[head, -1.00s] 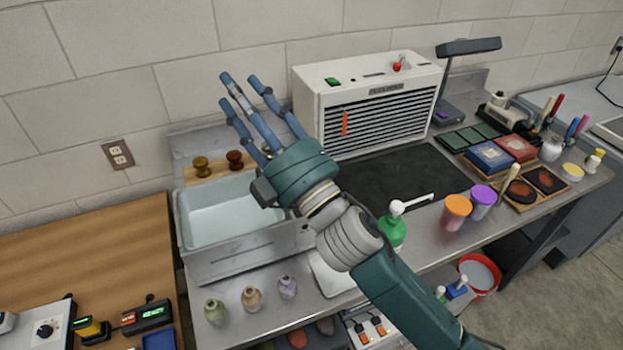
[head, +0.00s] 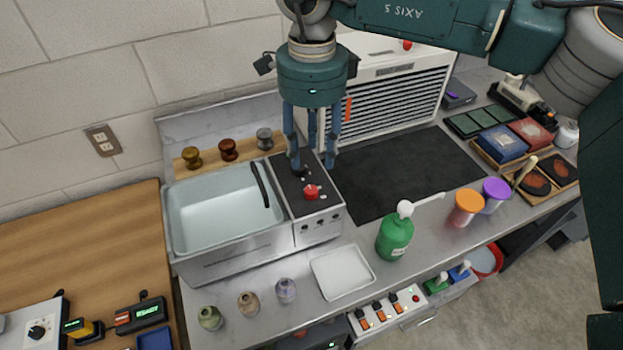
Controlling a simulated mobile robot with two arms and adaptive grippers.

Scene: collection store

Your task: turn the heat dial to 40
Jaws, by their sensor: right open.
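My right gripper (head: 312,160) points down, fingers spread and empty, over the dark control panel (head: 290,181) on the right side of a steel basin unit (head: 225,258). A red knob (head: 312,191) stands on this panel, just in front of and below the fingertips, with a gap that is hard to judge. Several small round controls (head: 320,222) sit on the unit's front face. A black dial (head: 38,331) shows on a white device at the lower left. I cannot read any scale or number, so I cannot tell which is the heat dial. My left gripper is not in view.
A white slatted cabinet (head: 385,105) stands behind the gripper. A green pump bottle (head: 395,236), a white tray (head: 342,272) and small jars (head: 248,304) stand in front. The dark mat (head: 400,170) is clear.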

